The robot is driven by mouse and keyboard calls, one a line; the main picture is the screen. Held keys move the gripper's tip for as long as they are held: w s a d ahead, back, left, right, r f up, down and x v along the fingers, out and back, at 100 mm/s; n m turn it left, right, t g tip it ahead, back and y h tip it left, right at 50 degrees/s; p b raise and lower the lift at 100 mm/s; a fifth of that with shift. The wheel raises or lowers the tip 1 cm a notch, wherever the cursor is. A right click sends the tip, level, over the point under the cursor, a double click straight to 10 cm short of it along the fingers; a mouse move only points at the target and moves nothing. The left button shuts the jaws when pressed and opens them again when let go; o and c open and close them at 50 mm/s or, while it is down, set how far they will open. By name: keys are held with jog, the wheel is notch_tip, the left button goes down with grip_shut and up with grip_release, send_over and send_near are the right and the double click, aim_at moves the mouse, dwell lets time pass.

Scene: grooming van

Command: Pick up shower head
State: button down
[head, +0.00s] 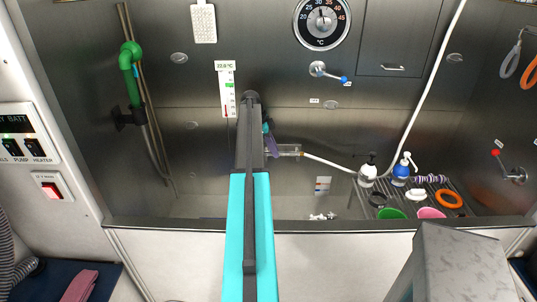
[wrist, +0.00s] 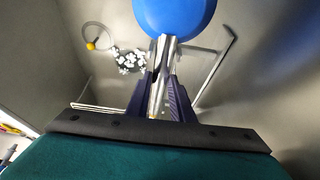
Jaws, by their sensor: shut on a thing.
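The shower head shows in the wrist view as a blue round head (wrist: 175,14) on a shiny metal handle (wrist: 158,80). The purple fingers of my gripper (wrist: 161,98) are shut on that handle, one on each side. In the head view my gripper (head: 271,147) is over the steel tub, beyond the end of my teal arm. A grey, shiny handle (head: 288,150) sticks out to its right, and a white hose (head: 330,164) runs from it. My arm hides most of the blue head in the head view.
A green bent pipe (head: 131,62) hangs in a wall holder at the left. Bottles (head: 367,171), bowls (head: 390,213) and rings stand on a slatted rack at the right. Small white items (head: 323,216) lie low in the tub. The tub's front rim (head: 350,226) crosses below.

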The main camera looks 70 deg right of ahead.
aim_at(279, 151)
jog(key=shift+r, duration=0.1)
jog(key=shift+r+b, duration=0.95)
jog(key=shift+r, duration=0.7)
jog(key=s+a+r+b, duration=0.1)
jog(key=s+a+b, duration=0.3)
jog(key=s+a, duration=0.5)
jog(key=a, duration=0.4)
jog(key=shift+s+r, duration=0.15)
jog(key=shift+r, duration=0.1)
jog(key=shift+r, duration=0.15)
jog(key=shift+r+p, duration=1.3)
jog(key=shift+r, duration=1.1)
jog(key=shift+s+f, duration=0.1)
jog(key=shift+f, duration=0.05)
